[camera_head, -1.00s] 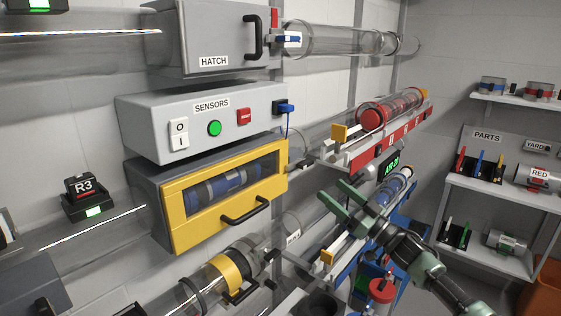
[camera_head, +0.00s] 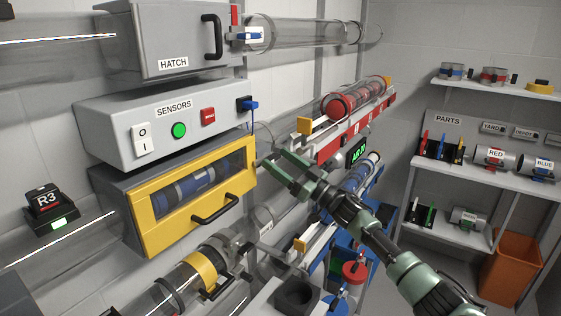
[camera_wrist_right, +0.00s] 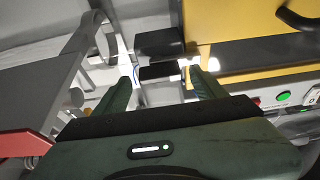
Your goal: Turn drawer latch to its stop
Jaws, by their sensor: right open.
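The yellow-framed drawer (camera_head: 142,217) is closed in its grey housing, with a black handle (camera_head: 215,206) and a blue-banded tube behind its window. It also shows in the right wrist view (camera_wrist_right: 235,22), where the picture looks turned over. My right gripper (camera_head: 275,158) is open and empty beside the drawer's right edge. In the right wrist view, a small dark block (camera_wrist_right: 160,72), which looks like the drawer latch, lies between and ahead of my fingertips (camera_wrist_right: 160,82). I cannot tell whether they touch it. In the head view the latch is not clear. My left gripper is not in view.
The grey SENSORS box (camera_head: 120,125) with its buttons sits directly above the drawer. A red rack (camera_head: 330,148) with a red tube is close to the right of my gripper. Clear tubes run below. Shelves (camera_head: 480,185) and an orange bin (camera_head: 510,268) stand at the right.

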